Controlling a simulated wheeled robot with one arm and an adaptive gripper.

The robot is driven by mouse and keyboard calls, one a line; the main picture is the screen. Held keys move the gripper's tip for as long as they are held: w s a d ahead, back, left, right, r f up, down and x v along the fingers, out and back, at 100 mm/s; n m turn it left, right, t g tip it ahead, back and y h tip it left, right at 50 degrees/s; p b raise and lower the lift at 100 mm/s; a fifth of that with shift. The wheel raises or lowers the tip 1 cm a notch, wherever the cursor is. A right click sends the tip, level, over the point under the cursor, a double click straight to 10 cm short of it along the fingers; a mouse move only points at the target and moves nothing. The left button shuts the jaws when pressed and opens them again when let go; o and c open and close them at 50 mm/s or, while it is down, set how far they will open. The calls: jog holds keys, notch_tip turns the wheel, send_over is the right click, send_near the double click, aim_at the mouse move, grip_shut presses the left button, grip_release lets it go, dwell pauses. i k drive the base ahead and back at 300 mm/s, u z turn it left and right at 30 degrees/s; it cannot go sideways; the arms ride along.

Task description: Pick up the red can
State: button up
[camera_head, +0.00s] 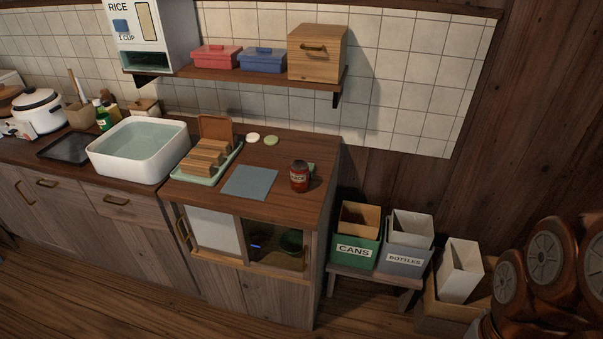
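A red can (299,178) with a dark top and a pale label stands upright on the right part of the wooden counter (262,207). A small green item (312,167) shows partly behind it. A flat blue-grey mat (250,182) lies to the left of the can, apart from it. My gripper is not in view; only copper-coloured rounded parts that look like my arm show at the lower right, well away from the can.
A green tray (183,178) with wooden pieces and a white basin (139,150) stand left. A shelf (250,79) hangs above the counter. Right of the counter are a CANS bin (353,251) and a BOTTLES bin (404,261). Bare counter lies in front of the can.

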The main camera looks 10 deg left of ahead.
aim_at(299, 170)
jog(key=u, duration=0.6)
jog(key=k, duration=0.3)
jog(key=u, duration=1.25)
jog(key=i, duration=0.8)
